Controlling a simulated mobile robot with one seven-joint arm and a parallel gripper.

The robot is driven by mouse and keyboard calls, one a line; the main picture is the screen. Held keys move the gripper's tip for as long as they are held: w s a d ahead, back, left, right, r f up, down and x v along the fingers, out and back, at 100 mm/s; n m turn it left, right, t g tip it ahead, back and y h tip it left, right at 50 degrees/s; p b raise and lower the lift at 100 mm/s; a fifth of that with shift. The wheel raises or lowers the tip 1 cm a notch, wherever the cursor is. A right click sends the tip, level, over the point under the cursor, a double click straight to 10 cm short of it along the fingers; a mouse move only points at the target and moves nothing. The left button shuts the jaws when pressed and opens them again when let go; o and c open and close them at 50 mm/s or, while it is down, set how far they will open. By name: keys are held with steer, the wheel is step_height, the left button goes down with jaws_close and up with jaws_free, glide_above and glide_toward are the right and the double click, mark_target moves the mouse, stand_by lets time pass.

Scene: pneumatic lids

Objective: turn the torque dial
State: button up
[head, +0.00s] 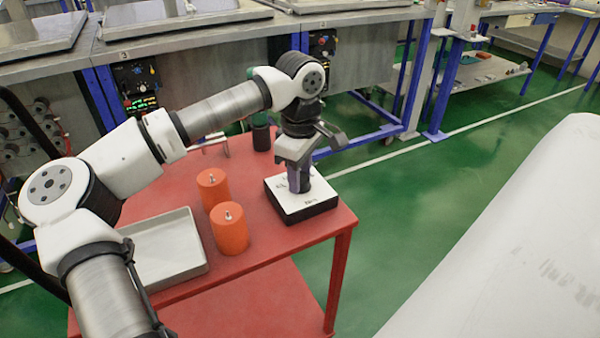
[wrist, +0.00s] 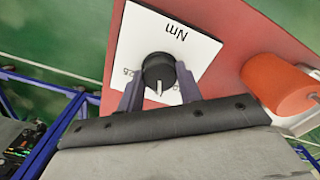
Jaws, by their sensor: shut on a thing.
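The torque dial is a round black knob (wrist: 158,70) with a white pointer line, on a white plate (wrist: 200,50) marked "Nm". In the wrist view the pointer line faces the bottom of the picture, toward my gripper's body. In the head view the white-topped black box (head: 310,211) lies at the right end of the red table, and my gripper hides most of the knob. My gripper (wrist: 160,80) is shut on the knob, one finger on each side. It points down onto the box in the head view (head: 299,182).
Two orange cylinders with metal pins, one behind (head: 212,187) and one in front (head: 229,229), stand left of the box. A grey metal tray (head: 190,262) lies further left on the red table (head: 285,248). A dark green-black cylinder (head: 261,136) stands behind.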

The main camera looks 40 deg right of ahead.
steer(key=o, duration=1)
step_height(320, 180, up, 14)
steer(key=shift+f, duration=0.1)
stand_by(0.5)
